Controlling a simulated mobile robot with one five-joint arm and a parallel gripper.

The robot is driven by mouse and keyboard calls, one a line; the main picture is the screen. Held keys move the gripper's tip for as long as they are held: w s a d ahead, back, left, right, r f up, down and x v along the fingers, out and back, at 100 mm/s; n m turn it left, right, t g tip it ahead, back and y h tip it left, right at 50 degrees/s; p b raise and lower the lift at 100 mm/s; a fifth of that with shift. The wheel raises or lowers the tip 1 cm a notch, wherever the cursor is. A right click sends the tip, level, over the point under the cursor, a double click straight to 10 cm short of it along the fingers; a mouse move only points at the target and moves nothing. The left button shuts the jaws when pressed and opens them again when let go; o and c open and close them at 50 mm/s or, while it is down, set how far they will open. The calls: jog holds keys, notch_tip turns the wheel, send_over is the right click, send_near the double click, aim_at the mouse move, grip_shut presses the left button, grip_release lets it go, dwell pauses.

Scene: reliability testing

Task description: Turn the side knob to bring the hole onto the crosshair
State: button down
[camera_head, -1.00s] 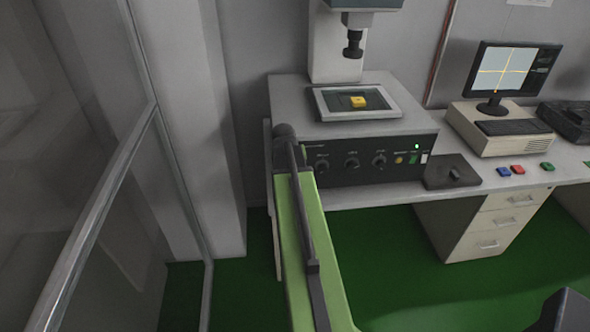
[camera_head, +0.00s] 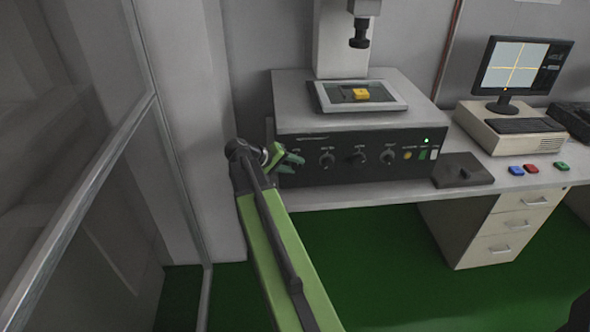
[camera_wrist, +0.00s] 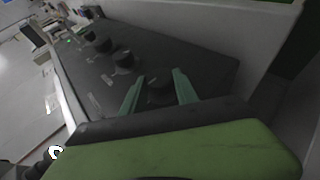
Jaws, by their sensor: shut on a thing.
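My gripper (camera_head: 287,161) is at the left end of the machine's dark front panel. In the wrist view its two green fingers (camera_wrist: 159,92) stand on either side of a dark round knob (camera_wrist: 160,93), shut on it. This is the leftmost knob of the panel row; the arm and gripper partly cover it in the head view. A yellow part (camera_head: 360,94) lies on the glass stage (camera_head: 398,104) under the dark lens (camera_head: 359,33). The monitor (camera_head: 521,68) shows a yellow crosshair on a pale screen. I cannot make out the hole on it.
Several other knobs (camera_head: 357,156) continue along the panel to the right, with a green light (camera_head: 426,140). A dark pad (camera_head: 462,170) and coloured buttons (camera_head: 531,168) lie on the bench. A glass partition (camera_head: 75,220) stands at the left.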

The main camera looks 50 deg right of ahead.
jog(key=shift+s+f, duration=0.1)
dwell(0.3)
jog(key=c, duration=0.9)
grip_release()
jog(key=shift+c, duration=0.2)
jog(key=shift+a, duration=0.1)
jog(key=p+v, duration=0.9)
jog(key=v, duration=0.8)
jog(key=shift+w+a, duration=0.2)
jog(key=shift+w, duration=0.05)
